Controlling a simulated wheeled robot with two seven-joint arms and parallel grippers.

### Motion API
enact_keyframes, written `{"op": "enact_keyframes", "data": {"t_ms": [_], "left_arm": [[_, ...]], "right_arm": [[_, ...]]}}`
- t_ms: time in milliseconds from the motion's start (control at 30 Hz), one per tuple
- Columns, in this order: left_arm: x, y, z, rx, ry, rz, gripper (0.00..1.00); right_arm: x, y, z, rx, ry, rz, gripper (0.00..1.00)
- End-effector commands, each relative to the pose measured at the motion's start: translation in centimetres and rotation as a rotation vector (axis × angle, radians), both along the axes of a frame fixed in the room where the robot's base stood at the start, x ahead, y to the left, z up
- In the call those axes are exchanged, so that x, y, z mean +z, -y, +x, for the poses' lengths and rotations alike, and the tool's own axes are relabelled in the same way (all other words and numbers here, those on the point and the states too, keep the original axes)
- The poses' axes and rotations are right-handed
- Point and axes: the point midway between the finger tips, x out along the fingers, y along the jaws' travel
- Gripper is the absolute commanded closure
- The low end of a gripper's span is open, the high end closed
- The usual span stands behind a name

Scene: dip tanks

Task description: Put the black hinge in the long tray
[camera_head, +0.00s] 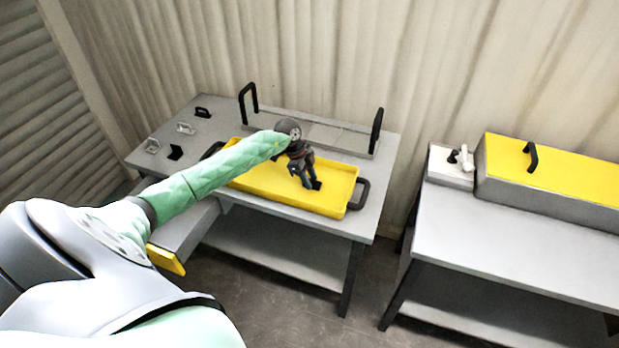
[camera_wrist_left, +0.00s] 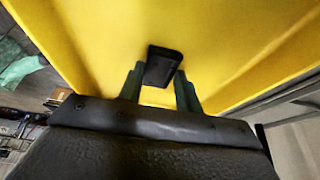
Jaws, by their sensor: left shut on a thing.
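A yellow tray (camera_head: 335,200), long and shallow with black handles at its ends, lies on the grey table. My left gripper (camera_head: 308,184) points down over the right half of this tray and is shut on a small black hinge (camera_head: 317,185). In the left wrist view the black hinge (camera_wrist_left: 162,66) sits between the two fingertips (camera_wrist_left: 160,88) with the yellow tray (camera_wrist_left: 235,40) behind it. I cannot tell whether the hinge touches the tray floor. My right gripper is not in view.
At the table's left lie two more black parts (camera_head: 175,152) (camera_head: 203,112) and two light metal parts (camera_head: 152,146) (camera_head: 186,128). A grey basin with tall black handles (camera_head: 376,130) stands behind the tray. A second table (camera_head: 500,235) on the right holds a yellow-lidded box (camera_head: 560,170).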

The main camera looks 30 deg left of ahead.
Motion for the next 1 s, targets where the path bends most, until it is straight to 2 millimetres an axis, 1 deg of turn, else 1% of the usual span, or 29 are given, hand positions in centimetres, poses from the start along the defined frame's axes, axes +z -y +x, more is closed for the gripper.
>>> {"op": "enact_keyframes", "data": {"t_ms": [33,67,133,167,467,567,600,700,1000], "left_arm": [[-0.1,0.0,0.0,0.000,0.000,0.000,0.97],[-0.1,0.0,0.0,0.000,0.000,0.000,0.60],[-0.1,0.0,0.0,0.000,0.000,0.000,0.46],[-0.1,0.0,0.0,0.000,0.000,0.000,0.44],[0.1,0.0,0.0,0.000,0.000,0.000,0.44],[0.5,-0.3,0.0,0.000,0.000,0.001,0.44],[0.8,-0.5,-0.1,0.000,0.000,0.001,0.44],[2.1,-1.0,-0.2,0.001,0.001,0.002,0.44],[7.2,-3.1,-0.7,-0.001,0.001,0.002,0.44]], "right_arm": [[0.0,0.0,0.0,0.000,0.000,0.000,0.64],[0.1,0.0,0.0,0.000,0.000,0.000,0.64],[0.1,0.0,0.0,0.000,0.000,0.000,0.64],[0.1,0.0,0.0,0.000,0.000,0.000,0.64],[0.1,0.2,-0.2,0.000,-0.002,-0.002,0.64],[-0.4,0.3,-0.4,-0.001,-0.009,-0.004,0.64],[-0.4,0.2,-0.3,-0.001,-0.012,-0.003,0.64],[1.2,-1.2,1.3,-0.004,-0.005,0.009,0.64],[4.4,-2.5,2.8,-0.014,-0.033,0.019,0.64]]}}
